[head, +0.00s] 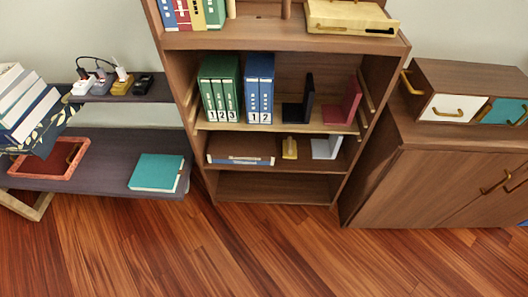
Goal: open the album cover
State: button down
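A closed teal book (157,172) lies flat on the dark low bench at the left, near its right end. Its cover is down and its pale page edges show on the right side. It may be the album, but no label is readable. A flat brown item with a blue and white front edge (240,160) lies on a lower shelf of the bookcase; I cannot tell whether it is a book or a box. My gripper is not in view.
The bookcase (278,189) holds green and blue binders (220,92) and bookends. A pink-rimmed tray (50,172) and stacked books (22,100) are on the left. A drawer cabinet (430,185) stands right. The wood floor (260,250) in front is clear.

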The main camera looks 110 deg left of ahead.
aim_at(151, 170)
jog(key=z, duration=0.25)
jog(key=i, duration=0.5)
jog(key=u, duration=2.3)
jog(key=i, duration=0.25)
jog(key=u, duration=2.45)
jog(key=k, duration=0.35)
jog(key=u, duration=0.45)
jog(key=i, duration=1.25)
jog(key=z, duration=0.35)
